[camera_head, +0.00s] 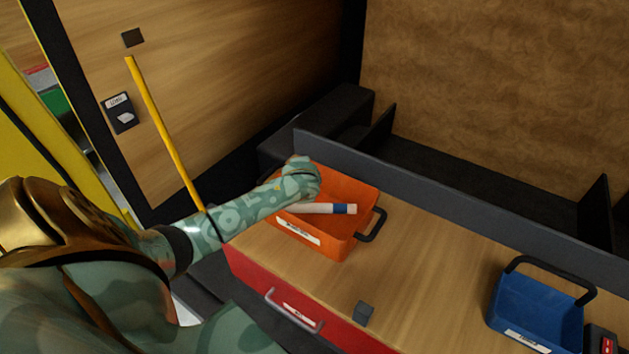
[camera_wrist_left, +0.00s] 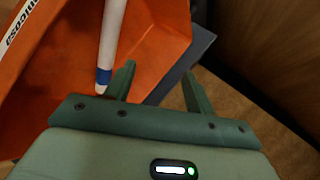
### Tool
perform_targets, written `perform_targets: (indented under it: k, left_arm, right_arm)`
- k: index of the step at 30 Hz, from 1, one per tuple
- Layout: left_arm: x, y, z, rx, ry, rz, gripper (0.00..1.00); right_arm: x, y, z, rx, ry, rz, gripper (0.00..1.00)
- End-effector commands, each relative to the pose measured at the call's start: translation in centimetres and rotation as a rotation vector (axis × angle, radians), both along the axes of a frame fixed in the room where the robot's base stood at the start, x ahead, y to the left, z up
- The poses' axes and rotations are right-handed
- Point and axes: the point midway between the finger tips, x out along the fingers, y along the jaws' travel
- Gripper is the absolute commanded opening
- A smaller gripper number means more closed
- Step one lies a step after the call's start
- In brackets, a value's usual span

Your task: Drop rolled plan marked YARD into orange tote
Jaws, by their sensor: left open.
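The orange tote (camera_head: 357,193) stands on the wooden counter, and its inside fills the upper left of the left wrist view (camera_wrist_left: 150,45). A white rolled plan (camera_head: 312,208) with a blue band near one end lies across the tote's opening in the head view; it also shows in the left wrist view (camera_wrist_left: 112,38). I cannot tell whether it rests in the tote or is above it. No YARD mark is readable. My left gripper (camera_wrist_left: 160,85) is open with nothing between its fingers; the roll's banded end is just beside the left finger. My right gripper is out of view.
A blue tote (camera_head: 536,312) with a dark handle stands at the right of the counter. A small dark block (camera_head: 363,313) sits at the front edge, above a red drawer front (camera_head: 250,272). A grey ledge (camera_head: 440,207) runs behind. Bare counter (camera_head: 430,270) lies between the totes.

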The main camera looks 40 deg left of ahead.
Motion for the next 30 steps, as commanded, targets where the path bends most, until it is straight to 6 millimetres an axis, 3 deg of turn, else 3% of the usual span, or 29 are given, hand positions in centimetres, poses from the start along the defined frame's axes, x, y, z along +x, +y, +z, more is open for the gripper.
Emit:
perform_targets:
  k: [7,21,30]
  left_arm:
    - [-1.3,-1.1,1.5,-0.002,0.000,-0.002,0.54]
    - [-8.0,-6.8,9.4,-0.003,-0.001,0.000,0.54]
    - [-9.3,-7.9,10.9,0.000,0.000,0.000,0.54]
  right_arm:
    - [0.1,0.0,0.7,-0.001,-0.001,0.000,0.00]
    - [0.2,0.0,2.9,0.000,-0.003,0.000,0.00]
    - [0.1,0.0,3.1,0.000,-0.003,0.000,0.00]
